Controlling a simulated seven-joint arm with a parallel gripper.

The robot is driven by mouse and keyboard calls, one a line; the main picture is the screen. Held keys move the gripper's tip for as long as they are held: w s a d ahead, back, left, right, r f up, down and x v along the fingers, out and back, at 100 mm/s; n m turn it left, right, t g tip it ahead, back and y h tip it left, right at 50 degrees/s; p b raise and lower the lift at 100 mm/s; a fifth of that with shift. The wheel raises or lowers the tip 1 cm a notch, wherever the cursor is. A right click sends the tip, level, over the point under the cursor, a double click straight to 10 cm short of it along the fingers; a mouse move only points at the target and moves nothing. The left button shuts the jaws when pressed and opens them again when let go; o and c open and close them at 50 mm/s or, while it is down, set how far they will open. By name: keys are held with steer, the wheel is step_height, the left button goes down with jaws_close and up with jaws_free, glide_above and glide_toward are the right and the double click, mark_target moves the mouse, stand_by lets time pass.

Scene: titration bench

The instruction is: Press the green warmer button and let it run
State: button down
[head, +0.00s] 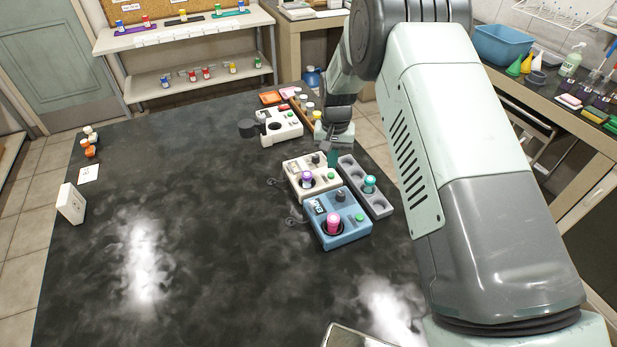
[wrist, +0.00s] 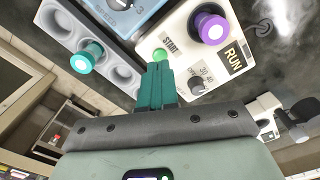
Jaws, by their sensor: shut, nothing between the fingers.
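A white device (head: 297,185) holds a purple-capped vial (head: 308,177) and has a dark knob and a green button (head: 331,175). In the wrist view the device (wrist: 225,70) shows START beside the green button (wrist: 159,54), numbers by the knob (wrist: 196,84), and a RUN label (wrist: 234,56). My gripper (wrist: 158,67) is shut and empty, its teal fingertips right at the green button. I cannot tell whether they touch or press it. In the head view my gripper (head: 333,157) hangs at the back right of the device.
A blue device (head: 345,236) with a pink vial and its own green button stands just in front. A grey rack (head: 381,205) with a teal-capped vial stands close on the right. Another white instrument (head: 279,130) stands behind.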

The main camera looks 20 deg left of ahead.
steer(key=shift+r, duration=2.15)
steer(key=shift+r, duration=0.1)
step_height(320, 180, up, 12)
steer(key=r+t, duration=0.1)
glide_above(331, 174)
steer(key=d, duration=0.6)
steer(key=s+d+r+m+t, duration=0.1)
steer(key=s+d+r, duration=0.4)
steer(key=r, duration=0.2)
steer(key=s+d+r+t, duration=0.1)
steer(key=s+d+r, duration=0.3)
steer(key=d+r, duration=0.25)
steer(key=s+d+r+t, duration=0.1)
steer(key=s+d, duration=0.4)
steer(key=s, duration=0.6)
steer(key=s+d+r+m+t, duration=0.1)
steer(key=s+d+r, duration=0.2)
steer(key=s, duration=0.8)
steer(key=d, duration=0.2)
steer(key=shift+s+d+r+m+t, duration=0.3)
steer(key=shift+s+d, duration=0.05)
stand_by(0.4)
